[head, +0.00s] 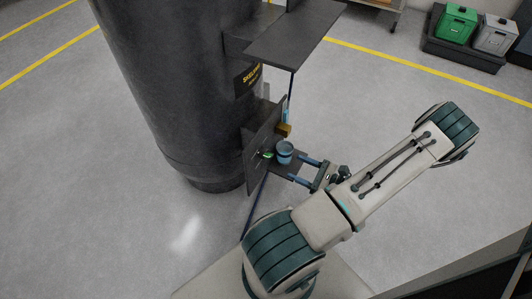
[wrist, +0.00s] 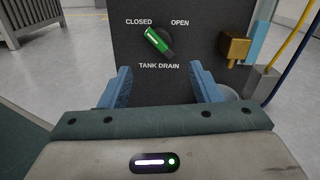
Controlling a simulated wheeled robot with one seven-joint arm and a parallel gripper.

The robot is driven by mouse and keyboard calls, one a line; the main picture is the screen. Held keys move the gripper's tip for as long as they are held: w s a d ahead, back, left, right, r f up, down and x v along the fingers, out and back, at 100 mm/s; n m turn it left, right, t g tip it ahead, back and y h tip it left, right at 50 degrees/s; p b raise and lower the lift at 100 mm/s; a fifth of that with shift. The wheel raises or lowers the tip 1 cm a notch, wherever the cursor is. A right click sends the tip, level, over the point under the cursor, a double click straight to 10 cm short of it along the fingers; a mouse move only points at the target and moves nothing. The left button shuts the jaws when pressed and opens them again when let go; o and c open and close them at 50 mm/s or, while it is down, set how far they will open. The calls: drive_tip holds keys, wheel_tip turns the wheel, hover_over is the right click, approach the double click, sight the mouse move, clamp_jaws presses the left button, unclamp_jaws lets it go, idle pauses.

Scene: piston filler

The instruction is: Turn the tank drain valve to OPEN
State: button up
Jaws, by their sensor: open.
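The tank drain valve is a green knob (wrist: 158,41) on a dark panel (wrist: 195,55) labelled CLOSED at upper left, OPEN at upper right and TANK DRAIN below. Its white mark points up and left, toward CLOSED. In the head view the small green knob (head: 268,154) shows on the panel beside the dark column. My gripper (wrist: 165,82) is open, its two blue fingers apart and empty, below and in front of the knob. In the head view my gripper (head: 305,171) faces the panel from the right, apart from the knob.
A blue cup (head: 285,149) sits on a small shelf close to my fingers. A brass fitting (wrist: 235,47) with a blue pipe is right of the knob. A dark plate (head: 295,35) juts out above. Open floor surrounds the column.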

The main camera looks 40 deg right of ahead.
sight(271, 156)
drive_tip(key=b+x, duration=0.2)
drive_tip(key=x, duration=0.9)
drive_tip(key=shift+w+b, duration=0.15)
drive_tip(key=shift+b, duration=0.25)
drive_tip(key=c, duration=1)
